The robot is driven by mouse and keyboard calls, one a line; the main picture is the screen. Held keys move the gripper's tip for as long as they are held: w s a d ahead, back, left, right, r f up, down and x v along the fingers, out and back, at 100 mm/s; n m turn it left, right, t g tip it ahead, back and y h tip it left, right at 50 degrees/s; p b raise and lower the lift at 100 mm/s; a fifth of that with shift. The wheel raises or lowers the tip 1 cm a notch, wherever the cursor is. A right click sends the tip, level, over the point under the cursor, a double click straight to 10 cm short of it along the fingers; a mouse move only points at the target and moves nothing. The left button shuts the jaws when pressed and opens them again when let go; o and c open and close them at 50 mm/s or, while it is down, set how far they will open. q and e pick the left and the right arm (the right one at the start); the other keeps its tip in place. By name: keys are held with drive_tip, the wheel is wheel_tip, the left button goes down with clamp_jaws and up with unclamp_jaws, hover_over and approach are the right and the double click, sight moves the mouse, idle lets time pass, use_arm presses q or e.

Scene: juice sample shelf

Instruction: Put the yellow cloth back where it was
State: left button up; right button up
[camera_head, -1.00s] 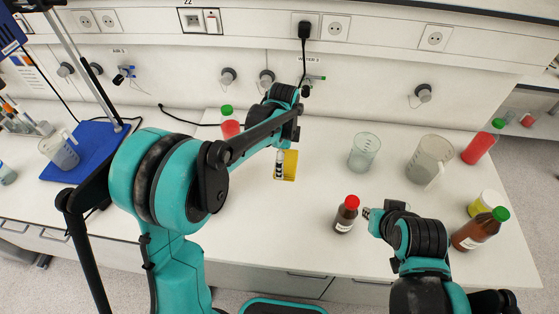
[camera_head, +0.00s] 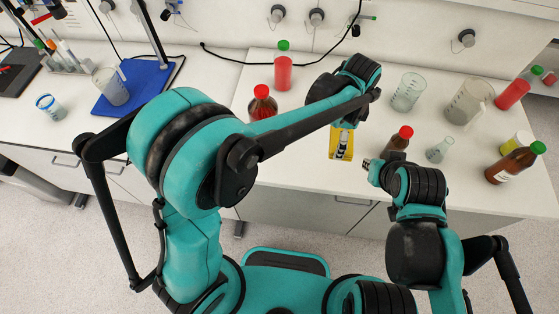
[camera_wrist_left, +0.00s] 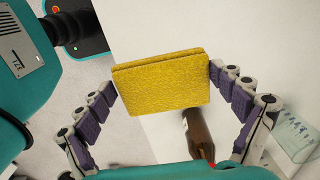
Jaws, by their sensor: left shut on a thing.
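The yellow cloth (camera_head: 333,150) is a flat folded pad with two layers. In the left wrist view, the cloth (camera_wrist_left: 160,82) spans the gap between my left gripper's (camera_wrist_left: 162,80) purple-padded fingers, which press on its two ends. In the head view, my left gripper (camera_head: 342,140) holds it over the front part of the white table (camera_head: 225,140); its height above the top is hard to judge. My right gripper (camera_head: 370,164) is beside a brown bottle with a red cap (camera_head: 399,141); its fingers are too small to tell open from shut.
A red-capped bottle (camera_head: 262,105) and a green-capped red bottle (camera_head: 283,72) stand left of the cloth. A beaker (camera_head: 408,92), a flask (camera_head: 439,150), a jug (camera_head: 468,102) and a green-capped brown bottle (camera_head: 514,162) are to the right.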

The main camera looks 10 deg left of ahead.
use_arm(q)
drive_tip(key=b, duration=0.2)
hover_over(298, 155)
wheel_tip(298, 155, down, 7)
drive_tip(key=shift+s+f, duration=0.1)
wheel_tip(298, 155, down, 4)
drive_tip(key=shift+r+b, duration=0.1)
drive_tip(key=shift+b, duration=0.6)
drive_tip(key=shift+f, duration=0.3)
drive_tip(key=o, duration=0.8)
drive_tip(key=shift+c, duration=0.2)
drive_tip(key=shift+r, duration=0.2)
